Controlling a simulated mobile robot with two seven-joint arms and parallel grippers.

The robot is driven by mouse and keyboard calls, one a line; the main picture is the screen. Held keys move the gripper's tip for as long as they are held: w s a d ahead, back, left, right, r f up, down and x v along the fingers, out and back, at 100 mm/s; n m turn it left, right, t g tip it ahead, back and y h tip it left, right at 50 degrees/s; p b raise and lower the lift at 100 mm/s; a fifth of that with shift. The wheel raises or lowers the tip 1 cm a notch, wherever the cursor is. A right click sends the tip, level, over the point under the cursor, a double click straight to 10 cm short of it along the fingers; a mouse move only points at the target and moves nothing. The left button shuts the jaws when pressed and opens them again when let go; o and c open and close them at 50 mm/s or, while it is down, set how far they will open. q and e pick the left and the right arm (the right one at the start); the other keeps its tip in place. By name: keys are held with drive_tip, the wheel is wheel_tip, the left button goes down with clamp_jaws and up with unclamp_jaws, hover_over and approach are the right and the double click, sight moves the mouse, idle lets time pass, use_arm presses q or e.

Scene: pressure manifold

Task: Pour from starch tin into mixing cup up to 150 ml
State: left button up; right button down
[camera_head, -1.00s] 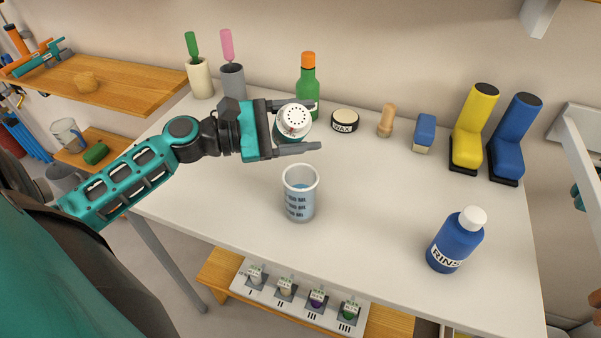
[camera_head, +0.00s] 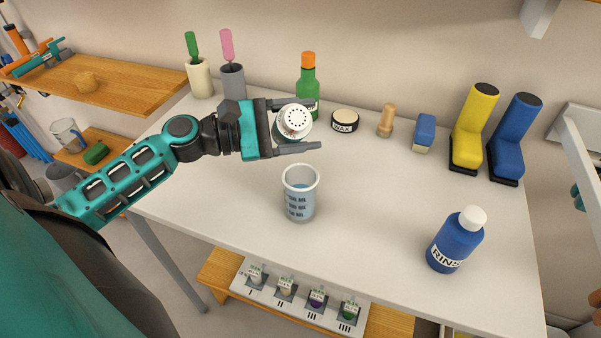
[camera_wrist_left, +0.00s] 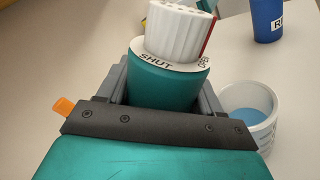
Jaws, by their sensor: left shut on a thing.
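The starch tin (camera_head: 294,122) is a teal tin with a white perforated cap. My left gripper (camera_head: 296,127) is shut on it and holds it above the table, behind the mixing cup. The tin's cap leans toward the head camera. In the left wrist view the tin (camera_wrist_left: 170,87) shows a white ribbed cap and a collar marked SHUT and OPEN. The mixing cup (camera_head: 300,193) is clear with a white rim and volume marks, and stands upright on the table with bluish contents; it also shows in the left wrist view (camera_wrist_left: 250,103). My right gripper is not in view.
A blue RINSE bottle (camera_head: 455,240) stands at the front right of the table (camera_head: 370,215). Along the back stand a green bottle (camera_head: 308,87), a WAX tin (camera_head: 345,120), a wooden peg (camera_head: 386,121) and yellow and blue boot-like objects. The table around the cup is clear.

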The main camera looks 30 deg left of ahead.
use_arm(q)
drive_tip(key=shift+r+m, duration=0.2)
drive_tip(key=shift+m, duration=0.2)
idle(0.8)
drive_tip(key=shift+f+m, duration=0.4)
drive_tip(key=shift+m, duration=0.4)
idle(1.6)
drive_tip(key=shift+r+m, duration=0.15)
drive_tip(key=shift+m, duration=0.25)
idle(0.8)
drive_tip(key=shift+s+r+m+b, duration=0.1)
drive_tip(key=shift+r+m+b, duration=0.25)
drive_tip(key=shift+m+b, duration=0.4)
idle(1.9)
drive_tip(key=shift+p, duration=0.35)
drive_tip(key=shift+f+n+p, duration=0.2)
drive_tip(key=shift+n+p, duration=0.65)
drive_tip(key=shift+n, duration=0.3)
drive_tip(key=shift+r+n+b, duration=0.1)
drive_tip(key=shift+n+b, duration=0.35)
drive_tip(key=shift+n, duration=0.45)
